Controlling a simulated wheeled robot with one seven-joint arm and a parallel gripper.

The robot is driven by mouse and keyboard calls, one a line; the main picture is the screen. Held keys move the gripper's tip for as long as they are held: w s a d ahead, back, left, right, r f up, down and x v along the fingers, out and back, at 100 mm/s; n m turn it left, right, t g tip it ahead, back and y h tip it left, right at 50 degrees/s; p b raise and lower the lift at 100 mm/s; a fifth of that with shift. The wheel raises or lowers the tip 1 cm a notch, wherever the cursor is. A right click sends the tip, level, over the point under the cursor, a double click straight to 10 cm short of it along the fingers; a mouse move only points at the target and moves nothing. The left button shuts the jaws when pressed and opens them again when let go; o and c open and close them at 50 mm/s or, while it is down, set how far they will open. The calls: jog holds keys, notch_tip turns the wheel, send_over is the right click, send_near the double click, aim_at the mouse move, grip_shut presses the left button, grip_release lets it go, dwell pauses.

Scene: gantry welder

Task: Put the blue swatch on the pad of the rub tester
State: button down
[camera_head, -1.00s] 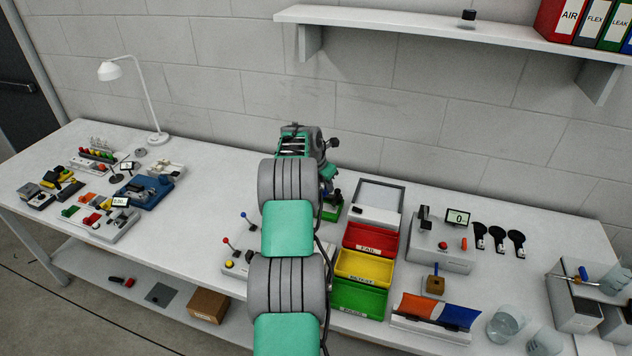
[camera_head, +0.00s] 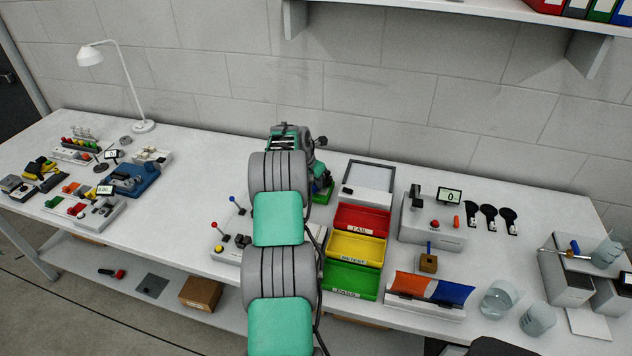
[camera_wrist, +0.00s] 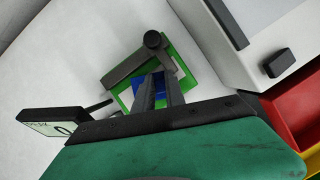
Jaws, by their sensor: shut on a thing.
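In the wrist view my gripper (camera_wrist: 166,82) points at a small device with a green base (camera_wrist: 188,48), a white inner part and a dark arm (camera_wrist: 130,68) ending in a round knob; I take this as the rub tester. My gripper is shut on the blue swatch (camera_wrist: 160,92), which shows at and beside the fingertips, over the base. Whether the swatch touches the pad cannot be told. In the head view the green base (camera_head: 321,191) shows partly behind my arm, and my fingertips are hidden.
A display (camera_wrist: 52,122) stands left of my gripper in the wrist view. Red (camera_head: 361,219), yellow (camera_head: 354,247) and green (camera_head: 350,278) bins stand right of my arm. A lever box (camera_head: 228,243) is to its left. A grey device (camera_head: 432,222) stands further right.

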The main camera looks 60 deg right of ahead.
jog(key=shift+f+b, duration=0.4)
jog(key=shift+f, duration=0.2)
jog(key=c, duration=1.3)
grip_release()
jog(key=shift+r, duration=0.15)
